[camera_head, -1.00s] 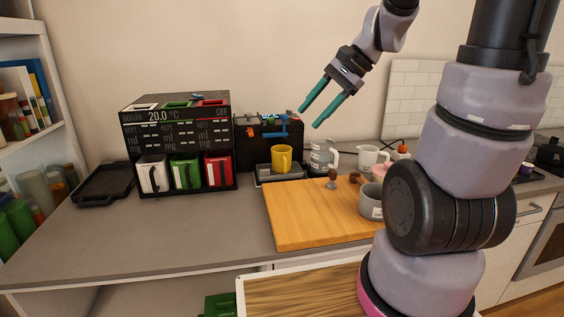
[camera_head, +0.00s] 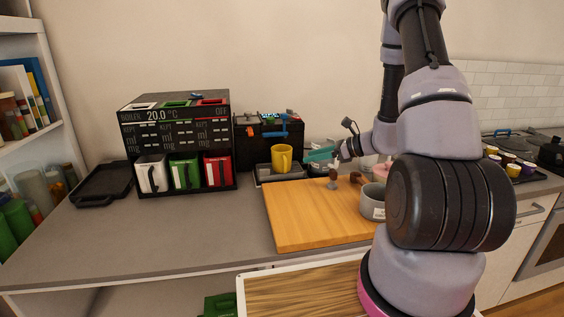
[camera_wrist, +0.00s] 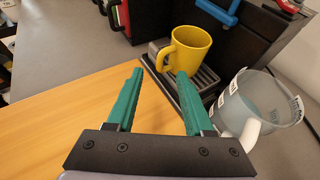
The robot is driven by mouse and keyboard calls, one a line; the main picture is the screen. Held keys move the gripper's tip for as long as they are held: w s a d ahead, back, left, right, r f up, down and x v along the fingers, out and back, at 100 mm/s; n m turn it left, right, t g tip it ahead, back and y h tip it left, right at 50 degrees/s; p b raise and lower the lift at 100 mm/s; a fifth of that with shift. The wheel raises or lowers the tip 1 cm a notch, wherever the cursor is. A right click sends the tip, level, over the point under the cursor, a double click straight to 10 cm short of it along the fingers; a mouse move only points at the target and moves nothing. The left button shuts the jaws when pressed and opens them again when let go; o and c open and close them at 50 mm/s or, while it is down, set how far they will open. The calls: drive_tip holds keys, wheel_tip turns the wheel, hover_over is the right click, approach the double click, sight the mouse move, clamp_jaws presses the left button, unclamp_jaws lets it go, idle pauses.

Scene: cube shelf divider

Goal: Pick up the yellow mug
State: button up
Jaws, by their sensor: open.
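The yellow mug (camera_head: 281,157) stands upright on the drip tray of the black coffee machine (camera_head: 262,138). In the wrist view the yellow mug (camera_wrist: 190,48) is just beyond the fingertips, its handle facing my gripper. My gripper (camera_head: 309,156) has teal fingers and is to the right of the mug, apart from it. In the wrist view my gripper (camera_wrist: 158,78) is open and empty, with its fingers spread and the right fingertip appearing near the mug's lower edge.
A clear measuring jug (camera_wrist: 262,100) stands close to the right finger. The wooden board (camera_head: 300,215) lies in front, with a grey pot (camera_head: 372,203) on it. A dispenser with white, green and red containers (camera_head: 184,172) stands at left. The counter's front left is clear.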

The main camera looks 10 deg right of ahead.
sight(291, 181)
drive_tip(key=x, duration=0.3)
drive_tip(key=shift+a+f, duration=0.15)
drive_tip(key=shift+a, duration=0.05)
drive_tip(key=x, duration=0.4)
drive_tip(key=shift+d+f, duration=0.15)
drive_tip(key=shift+f, duration=0.15)
drive_tip(key=shift+w+a+f, duration=0.2)
drive_tip(key=shift+w+a, duration=0.2)
drive_tip(key=shift+a, duration=0.1)
clamp_jaws()
idle(0.5)
